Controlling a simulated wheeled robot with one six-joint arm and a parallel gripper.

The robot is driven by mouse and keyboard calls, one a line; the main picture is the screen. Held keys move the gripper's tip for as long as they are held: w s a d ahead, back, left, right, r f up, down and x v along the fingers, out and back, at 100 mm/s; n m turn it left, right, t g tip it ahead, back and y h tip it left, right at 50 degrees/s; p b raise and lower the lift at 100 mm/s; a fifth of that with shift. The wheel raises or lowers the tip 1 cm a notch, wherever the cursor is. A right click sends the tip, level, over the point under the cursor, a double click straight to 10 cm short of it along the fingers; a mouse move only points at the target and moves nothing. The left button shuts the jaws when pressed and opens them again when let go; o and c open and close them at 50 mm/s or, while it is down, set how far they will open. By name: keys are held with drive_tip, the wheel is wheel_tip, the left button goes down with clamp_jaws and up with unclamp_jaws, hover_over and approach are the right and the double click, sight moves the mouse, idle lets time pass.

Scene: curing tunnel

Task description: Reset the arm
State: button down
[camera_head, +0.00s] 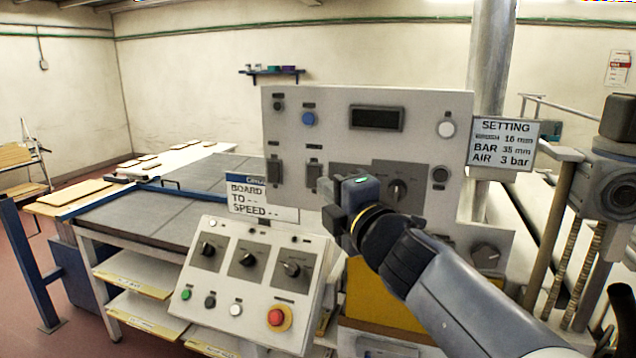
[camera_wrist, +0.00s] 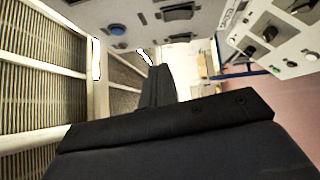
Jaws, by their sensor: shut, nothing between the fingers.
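My gripper (camera_head: 338,212) is at the end of my grey arm, which reaches in from the lower right of the head view. It is in front of the upright grey control panel (camera_head: 338,112), near that panel's lower middle, and hides part of it. In the wrist view my gripper (camera_wrist: 158,82) shows as dark shut fingers with nothing between them. I cannot tell the exact gap between the gripper and the panel.
A sloped console (camera_head: 222,262) with knobs, buttons and a red stop button (camera_head: 276,317) stands left of my gripper. A setting sign (camera_head: 503,143) is at the right. A conveyor table (camera_head: 150,212) with boards stretches left. Slatted racks (camera_wrist: 40,80) fill the wrist view's left.

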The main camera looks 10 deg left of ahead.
drive_tip(key=shift+v, duration=1.05)
drive_tip(key=shift+a+r, duration=0.1)
drive_tip(key=shift+r, duration=0.05)
